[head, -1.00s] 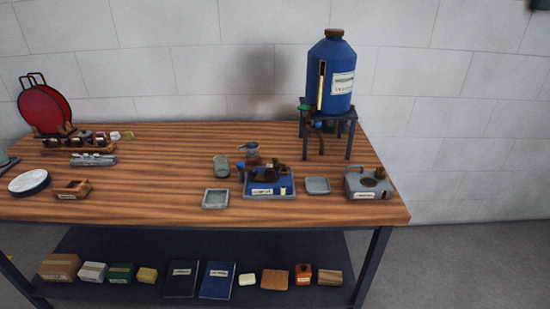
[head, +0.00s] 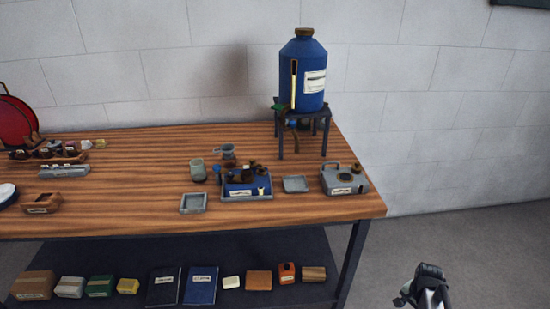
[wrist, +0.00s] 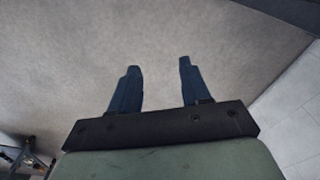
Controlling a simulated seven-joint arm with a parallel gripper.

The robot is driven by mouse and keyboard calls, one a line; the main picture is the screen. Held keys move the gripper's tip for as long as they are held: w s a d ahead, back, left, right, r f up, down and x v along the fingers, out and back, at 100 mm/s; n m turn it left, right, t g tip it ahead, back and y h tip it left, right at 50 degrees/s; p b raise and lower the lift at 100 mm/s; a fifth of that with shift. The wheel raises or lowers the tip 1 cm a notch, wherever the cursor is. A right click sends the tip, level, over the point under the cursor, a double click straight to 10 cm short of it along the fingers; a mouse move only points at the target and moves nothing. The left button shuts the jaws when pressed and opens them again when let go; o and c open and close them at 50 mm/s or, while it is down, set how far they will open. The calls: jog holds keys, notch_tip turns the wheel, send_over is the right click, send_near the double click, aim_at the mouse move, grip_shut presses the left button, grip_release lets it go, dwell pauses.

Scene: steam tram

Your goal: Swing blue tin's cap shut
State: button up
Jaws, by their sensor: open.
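A blue tin with a label (head: 238,190) sits in a grey tray (head: 262,197) on the wooden table in the head view. Small brown and dark parts stand on and around its top. Its cap is too small to make out, and I cannot tell how far open it is. My gripper (head: 430,283) is at the lower right, off the table's right end and well away from the tin. In the wrist view my gripper (wrist: 159,63) has its two dark blue fingers apart with nothing between them, over bare floor.
A large blue tank (head: 303,78) with a brown top stands on a dark stand behind. A grey can (head: 333,183) and a grey dish (head: 295,184) are right of the tray. A mug (head: 198,171) and another dish (head: 193,203) are left. The table's right edge is clear.

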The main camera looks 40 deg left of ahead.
jog(key=w+a+r+m+t+y, duration=0.1)
jog(key=w+a+r+t, duration=0.1)
jog(key=w+a+r, duration=0.6)
jog(key=w+a+r+m+t, duration=0.15)
jog(key=a+r, duration=0.35)
jog(key=r, duration=0.7)
jog(key=w+a+r+m+t+y, duration=0.1)
jog(key=w+a+r, duration=0.5)
jog(key=r, duration=0.3)
notch_tip(320, 180, up, 20)
jog(key=n+g+h, duration=0.2)
jog(key=n+g, duration=0.3)
jog(key=n, duration=0.3)
send_over(252, 159)
notch_tip(252, 159, down, 13)
jog(key=shift+s+r, duration=0.1)
jog(key=shift+r, duration=0.1)
